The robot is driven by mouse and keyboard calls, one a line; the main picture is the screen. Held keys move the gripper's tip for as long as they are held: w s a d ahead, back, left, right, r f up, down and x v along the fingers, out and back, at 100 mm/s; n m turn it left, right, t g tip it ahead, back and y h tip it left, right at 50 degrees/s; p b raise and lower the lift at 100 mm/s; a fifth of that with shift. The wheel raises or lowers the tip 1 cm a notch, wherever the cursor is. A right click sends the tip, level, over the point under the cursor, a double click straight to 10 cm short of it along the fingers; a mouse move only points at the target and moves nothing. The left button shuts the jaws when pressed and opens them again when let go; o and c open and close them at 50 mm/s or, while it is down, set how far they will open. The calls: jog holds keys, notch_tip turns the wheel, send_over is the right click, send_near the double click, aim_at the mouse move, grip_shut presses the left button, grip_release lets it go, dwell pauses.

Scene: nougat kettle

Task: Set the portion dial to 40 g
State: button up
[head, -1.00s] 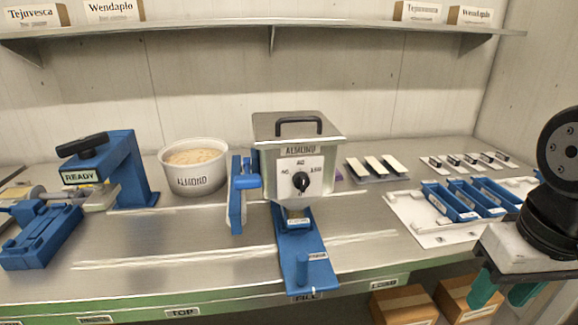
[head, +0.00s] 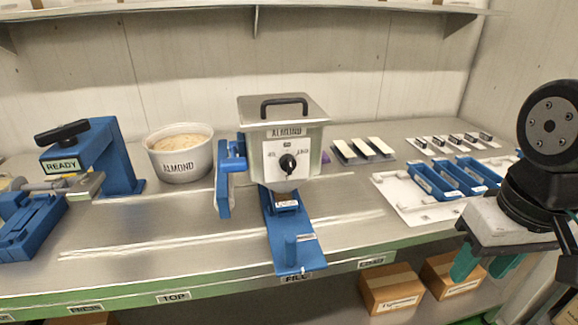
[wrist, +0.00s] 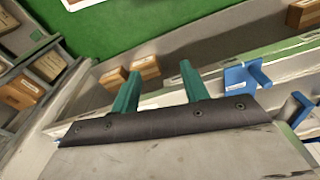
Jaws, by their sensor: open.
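The portion dial (head: 288,163) is a round black knob on the white front plate of the metal kettle marked ALMOND (head: 283,125). Its small scale marks and the exact pointer direction are too small to read surely. Below the kettle is a blue stand marked FILL (head: 283,257). My gripper (head: 484,266) hangs at the right in the head view, in front of the bench and well apart from the dial. In the wrist view my gripper's two green fingers (wrist: 159,88) stand apart with nothing between them. The dial is not visible in the wrist view.
Blue trays (head: 434,182) lie on a white board at right. Cardboard boxes (head: 391,290) sit below the bench. The bench front between kettle and press is clear.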

jog(key=shift+f, duration=0.15)
jog(key=c, duration=0.8)
jog(key=w+a+r+y, duration=0.1)
jog(key=w+a, duration=0.2)
jog(key=w, duration=0.3)
jog(key=w+a+r+n+y, duration=0.1)
jog(key=w+a+r+y, duration=0.1)
jog(key=w, duration=0.5)
jog(key=w+a+r+y, duration=0.1)
jog(key=w+a+r, duration=0.1)
jog(key=w, duration=0.4)
jog(key=shift+w+a+y, duration=0.2)
jog(key=shift+a+y, duration=0.1)
jog(key=shift+a, duration=0.6)
grip_shut()
jog(key=w+a+r+n+t+y, duration=0.2)
jog(key=w+a+r, duration=0.1)
jog(key=w+r, duration=0.3)
send_near(294, 165)
notch_tip(294, 165, down, 4)
jog(key=w, duration=0.2)
jog(key=shift+s+a+f, duration=0.1)
jog(key=shift+a+f, duration=0.05)
jog(key=shift+a, duration=0.4)
jog(key=shift+s+a+f, duration=0.1)
jog(key=shift+a+f, duration=0.1)
jog(key=shift+a, duration=0.8)
